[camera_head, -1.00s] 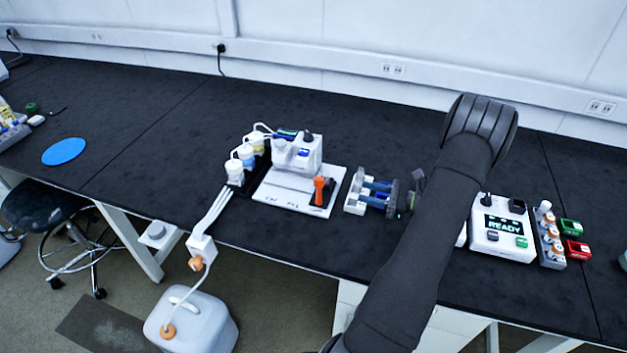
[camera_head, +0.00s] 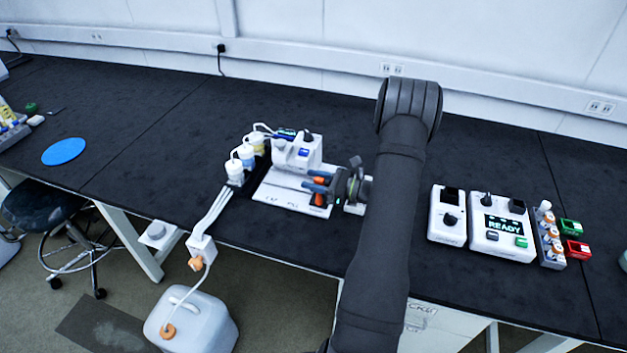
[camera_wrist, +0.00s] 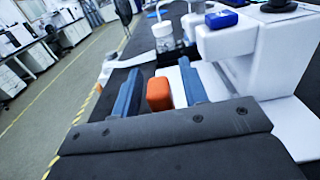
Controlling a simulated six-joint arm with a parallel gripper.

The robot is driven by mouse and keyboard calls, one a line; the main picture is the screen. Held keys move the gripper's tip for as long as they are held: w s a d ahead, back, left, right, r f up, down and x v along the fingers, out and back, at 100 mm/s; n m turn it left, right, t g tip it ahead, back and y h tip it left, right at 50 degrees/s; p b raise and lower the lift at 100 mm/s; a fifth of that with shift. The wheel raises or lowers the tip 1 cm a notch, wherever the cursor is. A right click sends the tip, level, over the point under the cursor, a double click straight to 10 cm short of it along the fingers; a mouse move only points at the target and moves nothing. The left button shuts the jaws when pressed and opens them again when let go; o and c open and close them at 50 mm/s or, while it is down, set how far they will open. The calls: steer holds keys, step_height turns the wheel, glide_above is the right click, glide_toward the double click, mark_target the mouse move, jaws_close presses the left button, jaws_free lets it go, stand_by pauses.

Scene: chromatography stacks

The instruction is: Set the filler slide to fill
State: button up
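The orange handle (camera_head: 319,199), which looks like the filler slide's grip, stands at the right side of the white filler base (camera_head: 285,196). The lettering on the base's front is too small to read. My gripper (camera_head: 316,182) has reached in from the right, its blue fingers at the handle and partly hiding it. In the wrist view the orange handle (camera_wrist: 159,95) sits between the two blue fingers (camera_wrist: 160,92). A narrow gap shows on each side, so my gripper is open around it and not clamped.
The white filler body (camera_head: 305,155) rises behind the handle, close to the fingers. Capped bottles (camera_head: 246,156) with tubes stand on its left. A white READY box (camera_head: 503,248) and a smaller knob box (camera_head: 447,238) stand to the right. The bench behind is clear.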

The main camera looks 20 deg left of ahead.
jaws_close()
steer(key=a, duration=0.7)
steer(key=shift+a, duration=0.3)
jaws_free()
steer(key=shift+d, duration=0.1)
steer(key=d, duration=1.7)
